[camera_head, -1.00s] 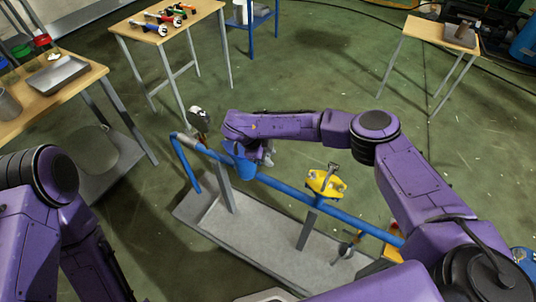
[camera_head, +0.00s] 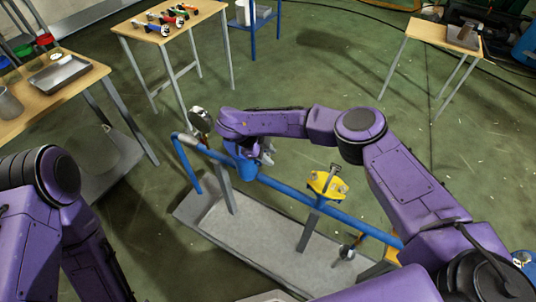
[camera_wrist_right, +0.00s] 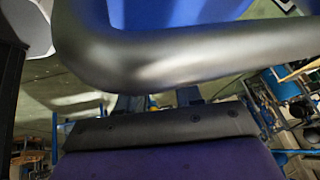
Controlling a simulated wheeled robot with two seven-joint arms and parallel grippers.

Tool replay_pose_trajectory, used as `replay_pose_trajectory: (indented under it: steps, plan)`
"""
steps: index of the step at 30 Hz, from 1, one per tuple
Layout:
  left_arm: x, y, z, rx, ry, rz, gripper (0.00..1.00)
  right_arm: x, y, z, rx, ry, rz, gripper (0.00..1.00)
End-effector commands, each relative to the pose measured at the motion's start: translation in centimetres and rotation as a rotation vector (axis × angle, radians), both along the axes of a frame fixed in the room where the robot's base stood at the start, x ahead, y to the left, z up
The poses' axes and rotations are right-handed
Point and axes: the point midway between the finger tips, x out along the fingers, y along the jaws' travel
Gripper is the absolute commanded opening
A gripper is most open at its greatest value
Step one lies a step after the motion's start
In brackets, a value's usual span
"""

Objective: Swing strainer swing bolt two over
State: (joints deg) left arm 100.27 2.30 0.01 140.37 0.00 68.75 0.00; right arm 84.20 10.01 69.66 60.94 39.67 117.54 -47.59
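The blue strainer body (camera_head: 246,168) sits on the blue pipe run, left of the yellow-topped fitting, partly hidden by my right wrist. My right gripper (camera_head: 267,153) is at the strainer's upper right side, its grey fingers close to it. In the right wrist view, two dark fingers (camera_wrist_right: 160,103) show with a gap between them. A thick grey curved bar (camera_wrist_right: 180,57) and a blue surface (camera_wrist_right: 175,12) fill the view above them. I cannot make out the swing bolts or whether the fingers touch one. My left arm is at the left edge; its gripper is out of view.
The blue pipe (camera_head: 290,192) runs over a grey base plate (camera_head: 262,238). A yellow fitting (camera_head: 326,184) and a round gauge (camera_head: 201,121) stand on the run. Tables with tools (camera_head: 166,20) and a tray (camera_head: 60,72) stand at back left.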

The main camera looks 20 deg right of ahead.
Motion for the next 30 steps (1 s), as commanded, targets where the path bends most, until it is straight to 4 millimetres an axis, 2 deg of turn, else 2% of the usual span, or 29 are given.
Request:
replay_pose_trajectory:
  steps: [5, 8, 15, 21, 30]
  plan:
    - [0.0, 0.0, -0.1, 0.0, 0.0, 0.0, 0.34, 0.0, 0.1, 0.1, 0.0, -0.001, 0.001, 0.35]
    - [0.0, 0.0, -0.5, 0.0, 0.0, 0.0, 0.34, 0.2, 0.7, 1.0, 0.001, -0.004, 0.001, 0.35]
    - [0.0, 0.0, -1.9, 0.0, 0.0, 0.0, 0.34, 0.5, 3.6, 5.7, -0.001, -0.006, 0.002, 0.35]
    - [0.0, 0.0, -2.3, 0.0, 0.0, 0.0, 0.34, 0.6, 5.2, 8.5, 0.0, -0.002, 0.0, 0.35]
    - [0.0, 0.0, -2.3, 0.0, 0.0, 0.0, 0.34, 0.6, 5.4, 9.0, 0.0, 0.0, 0.0, 0.35]
